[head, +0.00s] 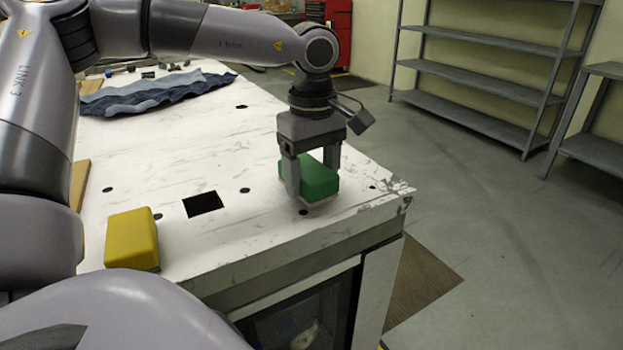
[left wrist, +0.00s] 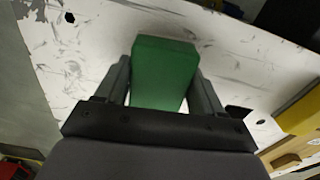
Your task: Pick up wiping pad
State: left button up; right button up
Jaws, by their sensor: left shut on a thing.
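The wiping pad could be the green block (head: 319,179) or the yellow block (head: 132,238); I cannot tell which from the pictures. My left gripper (head: 312,185) points down near the right corner of the white bench, with its fingers shut on the sides of the green block. In the left wrist view the green block (left wrist: 163,73) sits between the two fingers of the left gripper (left wrist: 160,85). The block is at or just above the bench top; I cannot tell if it touches. The yellow block lies free near the front edge. My right gripper is not in view.
The white bench (head: 160,170) has a square dark opening (head: 203,204) and several small holes. Crumpled blue cloth (head: 150,95) lies at the far left. Grey shelves (head: 480,70) stand beyond open floor on the right. The bench middle is clear.

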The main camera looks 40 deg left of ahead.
aim_at(311, 170)
pick_arm(q)
notch_tip(311, 170, up, 19)
jog(key=p, duration=0.2)
jog(key=shift+f, duration=0.15)
jog(key=o, duration=0.5)
jog(key=c, duration=0.4)
jog(key=shift+o, duration=0.2)
jog(key=shift+a, duration=0.1)
